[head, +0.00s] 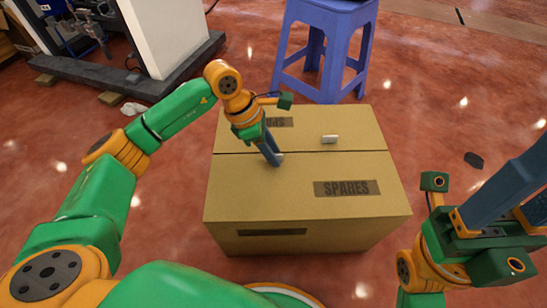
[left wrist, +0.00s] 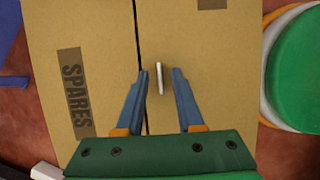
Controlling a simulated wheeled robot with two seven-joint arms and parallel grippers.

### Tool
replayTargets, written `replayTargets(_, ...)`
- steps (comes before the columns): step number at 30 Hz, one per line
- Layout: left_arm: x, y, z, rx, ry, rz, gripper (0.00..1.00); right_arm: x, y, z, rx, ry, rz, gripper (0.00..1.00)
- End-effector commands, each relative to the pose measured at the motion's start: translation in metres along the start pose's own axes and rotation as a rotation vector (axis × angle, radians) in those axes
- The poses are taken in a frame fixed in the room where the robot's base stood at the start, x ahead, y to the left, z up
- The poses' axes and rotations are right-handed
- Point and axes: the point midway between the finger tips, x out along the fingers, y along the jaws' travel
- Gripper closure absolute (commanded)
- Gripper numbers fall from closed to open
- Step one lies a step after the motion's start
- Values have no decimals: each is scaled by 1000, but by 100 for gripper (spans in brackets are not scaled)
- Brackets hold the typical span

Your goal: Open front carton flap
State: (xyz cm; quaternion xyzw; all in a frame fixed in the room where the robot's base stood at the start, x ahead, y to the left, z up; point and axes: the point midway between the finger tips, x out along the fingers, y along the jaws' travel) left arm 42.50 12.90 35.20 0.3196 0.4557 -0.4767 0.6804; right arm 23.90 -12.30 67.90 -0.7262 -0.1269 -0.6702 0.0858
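The cardboard carton (head: 230,190) stands on the floor with both top flaps lying flat, a thin dark seam between them. The front flap (head: 240,195) bears a SPARES label. A small white tab stands on the front flap close to the seam; it shows in the left wrist view (left wrist: 160,80). My left gripper (head: 273,158) points down at the carton top. Its fingers are open, one on each side of that tab, with gaps visible. In the head view the fingers mostly hide the tab. My right gripper (head: 507,195) is at the right edge, away from the carton, fingertips cut off.
The back flap (head: 345,120) carries another white tab (head: 330,139) and a second label. A blue stool (head: 328,40) stands close behind the carton. A white and grey stand (head: 170,40) is at the back left. The floor right of the carton is mostly clear.

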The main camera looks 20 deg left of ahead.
Motion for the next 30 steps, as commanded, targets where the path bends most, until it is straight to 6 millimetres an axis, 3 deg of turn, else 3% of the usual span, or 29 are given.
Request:
replayTargets(8, 4, 0, 0, -1, -1, 0, 66, 0, 0, 0, 1, 9, 0, 50)
replayTargets(12, 4, 0, 0, -2, -2, 0, 100, 0, 0, 0, 1, 8, 0, 50)
replayTargets(30, 4, 0, 0, -2, -2, -1, 100, 0, 0, 0, 1, 7, 1, 50)
